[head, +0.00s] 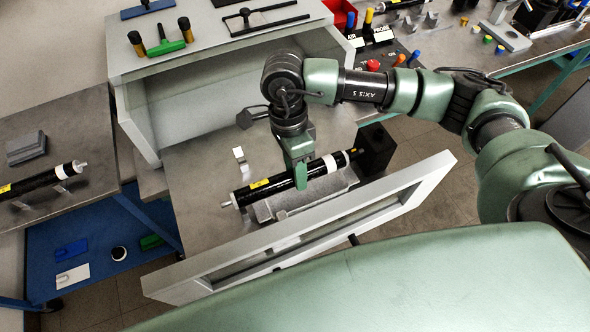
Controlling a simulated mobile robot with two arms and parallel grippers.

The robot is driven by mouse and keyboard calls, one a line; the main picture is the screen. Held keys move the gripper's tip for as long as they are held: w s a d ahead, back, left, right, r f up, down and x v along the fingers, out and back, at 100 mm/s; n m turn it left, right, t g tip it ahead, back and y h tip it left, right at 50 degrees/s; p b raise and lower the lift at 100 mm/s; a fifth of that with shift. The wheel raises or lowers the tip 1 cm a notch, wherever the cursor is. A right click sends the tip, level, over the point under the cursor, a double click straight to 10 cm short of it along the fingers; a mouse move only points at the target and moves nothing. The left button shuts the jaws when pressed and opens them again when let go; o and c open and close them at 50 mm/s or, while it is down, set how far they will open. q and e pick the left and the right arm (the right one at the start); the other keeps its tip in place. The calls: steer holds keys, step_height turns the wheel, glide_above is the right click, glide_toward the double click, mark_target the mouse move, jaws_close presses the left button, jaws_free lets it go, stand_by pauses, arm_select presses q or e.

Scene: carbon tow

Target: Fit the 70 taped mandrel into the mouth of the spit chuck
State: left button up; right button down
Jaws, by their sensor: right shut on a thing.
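My right gripper (300,174) is shut around the middle of a black mandrel (274,187) with a white band, a yellow label and a thin metal tip at its left end. The label is too small to read. The mandrel lies tilted, its right end higher in the picture, just above a grey cradle-like block (268,210). Its dark right end is close to a black block (377,148), which may be the spit chuck. I cannot tell whether they touch, and no chuck mouth shows. My left gripper is not in view.
A grey cabinet (135,118) stands open behind the mandrel, and a pale framed door (380,208) slants in front. A second black mandrel (32,184) lies on the left table. A bench (448,42) with a control panel and tools is at the upper right.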

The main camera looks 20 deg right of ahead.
steer(key=shift+d, duration=0.2)
steer(key=c, duration=1.1)
jaws_free()
steer(key=shift+o, duration=1.2)
steer(key=shift+d, duration=0.15)
steer(key=shift+r, duration=0.1)
steer(key=b+v, duration=0.2)
steer(key=v, duration=0.5)
steer(key=shift+r, duration=0.3)
